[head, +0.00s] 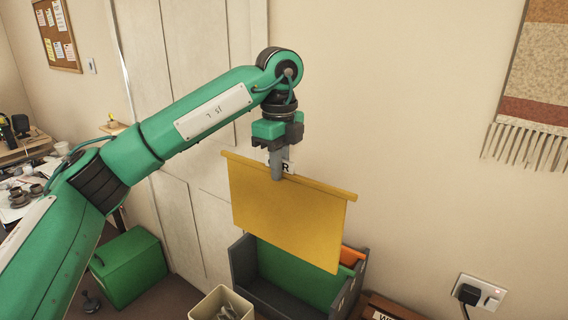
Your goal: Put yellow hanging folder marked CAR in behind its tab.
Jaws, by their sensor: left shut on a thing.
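My left gripper (277,168) is shut on the top edge of the yellow hanging folder (285,215), at its white tab. The gripper hides part of the tab's lettering; an R shows. The folder hangs slightly tilted in the picture, its right end lower, above a dark grey file box (243,273). Its lower edge overlaps the box's opening in the view; I cannot tell how far above it is. In the box a green folder (290,275) and an orange folder (350,257) show, partly hidden behind the yellow one. My right gripper is not in view.
A cream bin (207,304) with grey things in it stands in front of the box. A wooden piece with a label (385,313) lies to the right. A wall socket with a plug (478,295) is at lower right. A green box (128,268) stands at left.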

